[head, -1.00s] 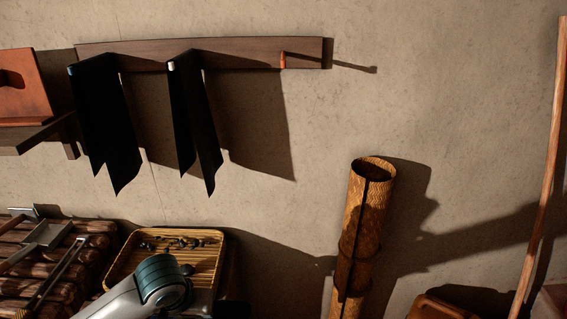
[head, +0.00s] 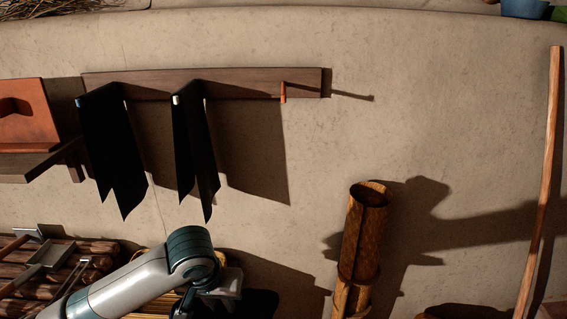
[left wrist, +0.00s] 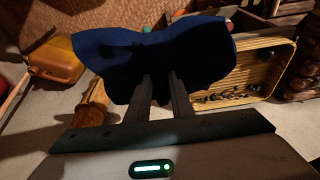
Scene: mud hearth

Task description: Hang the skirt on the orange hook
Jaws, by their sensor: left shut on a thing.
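The orange hook (head: 283,93) sticks out near the right end of the dark wooden wall rail (head: 250,76), and it is bare. My left gripper (left wrist: 160,92) is shut on a dark blue cloth, the skirt (left wrist: 95,43), which spreads past its fingertips in the left wrist view. In the head view my left arm comes in at the bottom left, below the rail; its gripper end is low, with a dark patch beside it that I cannot tell for certain as the skirt. My right gripper is not in view.
Two black cloths (head: 112,150) and (head: 195,150) hang on the rail's other hooks, left of the orange one. A rolled bark tube (head: 365,235) stands below right. A yellow tray (left wrist: 262,70) and a log pile (head: 90,262) lie low left. A pole (head: 545,170) leans at right.

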